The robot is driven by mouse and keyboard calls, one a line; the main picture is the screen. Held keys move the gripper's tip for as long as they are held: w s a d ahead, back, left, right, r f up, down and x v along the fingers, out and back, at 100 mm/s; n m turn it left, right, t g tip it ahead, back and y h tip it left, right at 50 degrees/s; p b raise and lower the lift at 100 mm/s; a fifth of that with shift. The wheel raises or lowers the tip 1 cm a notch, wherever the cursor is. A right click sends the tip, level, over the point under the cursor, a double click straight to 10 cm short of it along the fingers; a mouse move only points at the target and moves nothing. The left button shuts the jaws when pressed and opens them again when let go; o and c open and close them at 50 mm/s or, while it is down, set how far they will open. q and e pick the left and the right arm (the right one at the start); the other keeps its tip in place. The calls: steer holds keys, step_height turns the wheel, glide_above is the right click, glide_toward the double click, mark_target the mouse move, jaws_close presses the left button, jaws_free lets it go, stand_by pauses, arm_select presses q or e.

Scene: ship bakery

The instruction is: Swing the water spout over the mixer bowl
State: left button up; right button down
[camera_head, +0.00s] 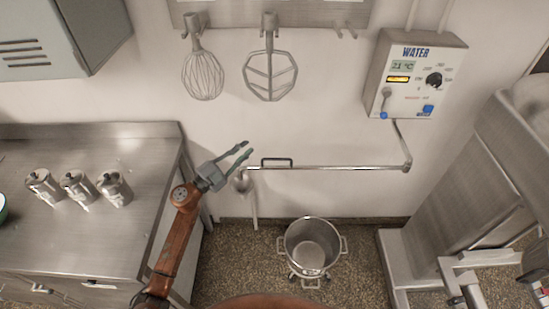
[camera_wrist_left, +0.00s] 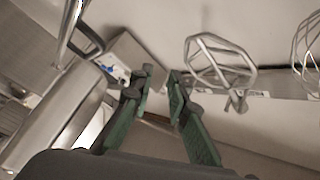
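The water spout (camera_head: 335,168) is a long thin steel pipe. My right gripper is not visible.
The WATER box (camera_head: 415,75) hangs on the wall. A whisk (camera_head: 203,75) and a flat beater (camera_head: 270,70) hang above the spout. A steel counter (camera_head: 70,240) with several metal canisters (camera_head: 78,187) is at left. A large mixer (camera_head: 470,180) stands at right.

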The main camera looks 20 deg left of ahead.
mark_target(275, 159)
arm_select(q)
steer(key=w+d+f+m+g+h, duration=0.1)
steer(key=d+f+g, duration=0.1)
steer(key=d, duration=0.1)
steer(key=w+d+f+m+g, duration=0.2)
steer(key=d+g, duration=0.1)
steer(key=w+d+f+m+g+h, duration=0.1)
steer(key=d+f+m+g, duration=0.1)
steer(key=d+g, duration=0.1)
steer(key=shift+w+d+f+h, duration=0.2)
steer(key=shift+d+h, duration=0.1)
steer(key=shift+d, duration=0.3)
jaws_close()
stand_by(0.4)
